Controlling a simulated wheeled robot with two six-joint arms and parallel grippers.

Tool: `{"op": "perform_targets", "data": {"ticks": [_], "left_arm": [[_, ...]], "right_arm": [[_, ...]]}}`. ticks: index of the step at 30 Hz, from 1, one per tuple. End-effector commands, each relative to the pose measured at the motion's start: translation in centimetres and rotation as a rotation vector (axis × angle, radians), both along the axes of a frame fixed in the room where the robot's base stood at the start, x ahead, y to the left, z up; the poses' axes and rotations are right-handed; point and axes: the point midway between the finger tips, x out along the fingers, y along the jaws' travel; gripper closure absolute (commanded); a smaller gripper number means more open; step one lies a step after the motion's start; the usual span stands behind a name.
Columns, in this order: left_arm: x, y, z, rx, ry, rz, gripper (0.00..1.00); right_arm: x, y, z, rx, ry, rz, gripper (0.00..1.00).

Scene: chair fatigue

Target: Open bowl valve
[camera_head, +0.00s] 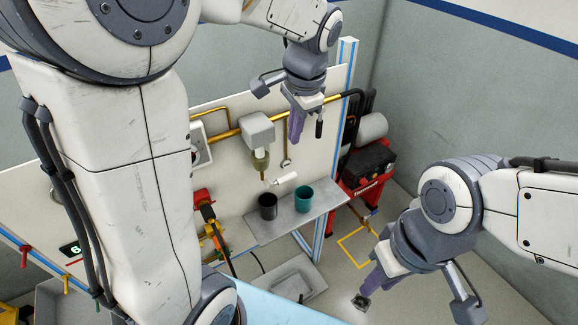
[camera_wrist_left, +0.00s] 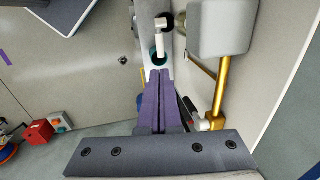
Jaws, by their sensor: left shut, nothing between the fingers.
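A grey block (camera_head: 257,128) sits on a yellow pipe along the white panel, with a brownish bowl (camera_head: 260,160) hanging under it. I cannot make out a separate valve on the bowl. My left gripper (camera_head: 296,138) points down in front of the panel, right of the bowl and apart from it. Its purple fingers are shut and empty, also in the left wrist view (camera_wrist_left: 159,82). There the grey block (camera_wrist_left: 218,28) is at upper right. My right gripper (camera_head: 364,290) points down low at the right; whether its fingers are shut is unclear.
A dark cup (camera_head: 268,206) and a teal cup (camera_head: 303,198) stand on a grey shelf (camera_head: 290,224) below the bowl. A small white cylinder (camera_head: 285,178) is above them. A black-handled lever (camera_head: 319,129) is close to my left fingers.

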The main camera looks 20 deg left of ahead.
Motion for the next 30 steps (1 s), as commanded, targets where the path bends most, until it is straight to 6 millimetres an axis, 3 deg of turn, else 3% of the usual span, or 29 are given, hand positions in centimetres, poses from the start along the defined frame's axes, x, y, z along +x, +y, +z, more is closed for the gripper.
{"op": "perform_targets", "data": {"ticks": [5,18,24,30], "left_arm": [[0.1,0.3,-2.0,0.001,0.007,0.000,1.00],[1.2,1.7,-10.8,0.001,0.007,0.000,1.00],[1.5,2.0,-13.0,-0.001,0.003,0.001,1.00],[1.6,2.1,-13.6,-0.002,0.001,0.001,1.00]], "right_arm": [[0.0,0.0,0.4,0.000,0.000,0.000,0.69],[0.0,0.0,1.7,0.000,0.000,-0.001,0.69],[0.0,0.0,2.0,0.000,0.000,-0.001,0.69],[0.0,0.0,2.1,0.000,0.000,-0.001,0.69]]}}
